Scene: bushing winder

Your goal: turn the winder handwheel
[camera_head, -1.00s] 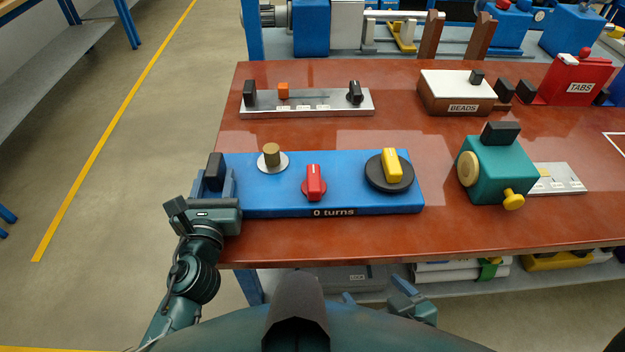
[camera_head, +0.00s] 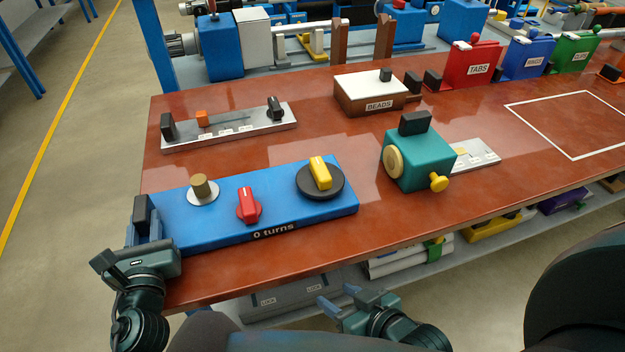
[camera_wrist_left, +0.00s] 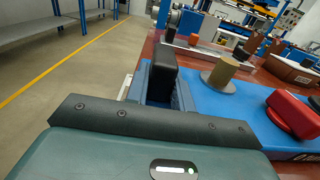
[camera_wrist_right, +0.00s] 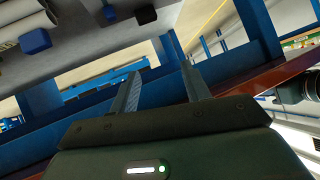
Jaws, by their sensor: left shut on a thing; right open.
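The blue winder base (camera_head: 285,212) lies along the table's front left edge and reads "0 turns". The handwheel, a black disc (camera_head: 305,190) with a yellow grip bar (camera_head: 320,172) on top, is at its right end. A red knob (camera_head: 247,205) and a brass-coloured post (camera_head: 200,187) stand to its left. My left gripper (camera_head: 141,235) is shut on the black upright block (camera_head: 141,212) at the base's left end; the block shows between its fingers in the left wrist view (camera_wrist_left: 162,75). My right gripper (camera_head: 338,298) is open and empty, low beyond the table's front edge, apart from the handwheel.
A teal box with a yellow knob (camera_head: 420,160) stands right of the winder. Behind are a grey strip with black blocks (camera_head: 230,127) and a BEADS box (camera_head: 370,95). Red, blue and green bins (camera_head: 472,65) stand at the back. A white-outlined area (camera_head: 575,120) is clear.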

